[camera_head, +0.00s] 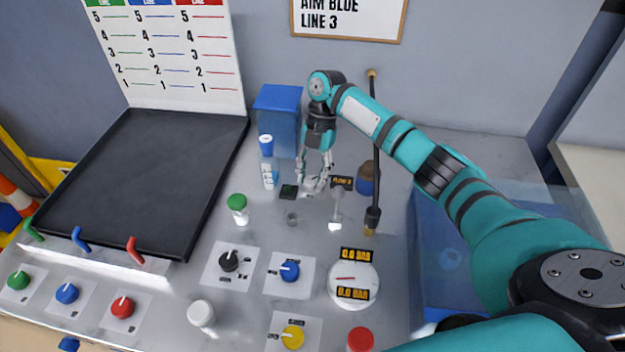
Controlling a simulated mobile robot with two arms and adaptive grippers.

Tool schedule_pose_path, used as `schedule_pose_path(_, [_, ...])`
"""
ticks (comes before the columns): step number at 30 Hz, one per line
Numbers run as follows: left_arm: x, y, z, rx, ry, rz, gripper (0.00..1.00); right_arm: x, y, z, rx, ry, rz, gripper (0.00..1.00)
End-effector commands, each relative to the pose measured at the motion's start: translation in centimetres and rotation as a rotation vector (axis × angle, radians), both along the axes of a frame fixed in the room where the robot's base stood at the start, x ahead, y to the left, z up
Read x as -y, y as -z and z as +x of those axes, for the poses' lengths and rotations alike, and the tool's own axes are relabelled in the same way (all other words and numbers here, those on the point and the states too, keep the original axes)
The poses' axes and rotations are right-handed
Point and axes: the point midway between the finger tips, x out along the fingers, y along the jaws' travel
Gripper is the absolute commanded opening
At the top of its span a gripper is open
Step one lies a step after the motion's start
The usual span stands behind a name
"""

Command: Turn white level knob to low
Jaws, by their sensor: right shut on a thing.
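I cannot clearly make out a white level knob. My right gripper (314,186) comes down from its raised arm over the grey worktop, its fingers pointing down close to the surface. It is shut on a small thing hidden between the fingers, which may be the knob. A small dark display (288,191) with a green mark lies just left of the fingertips. A pale lever (336,207) on a white foot stands just to their right. A white round-topped piece (201,313) stands apart at the front. My left gripper does not show.
A blue box (278,118) and a blue-capped bottle (268,163) stand behind and left of the gripper. A dark upright rod (374,150) stands to its right. Black, blue and yellow knobs and a round gauge (354,286) lie in front. A black tray (150,178) is left.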

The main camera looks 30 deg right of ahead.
Motion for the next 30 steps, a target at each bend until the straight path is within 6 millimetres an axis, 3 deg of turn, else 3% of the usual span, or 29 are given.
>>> schedule_pose_path(12, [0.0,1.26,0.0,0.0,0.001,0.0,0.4,-0.02,0.05,0.13,0.003,-0.193,-0.002,0.04])
schedule_pose_path(29, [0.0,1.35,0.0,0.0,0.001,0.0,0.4,-0.04,0.01,0.11,0.002,-0.221,-0.002,0.04])
schedule_pose_path(30, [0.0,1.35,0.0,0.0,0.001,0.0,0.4,-0.02,0.01,0.11,0.002,-0.221,-0.002,0.4])
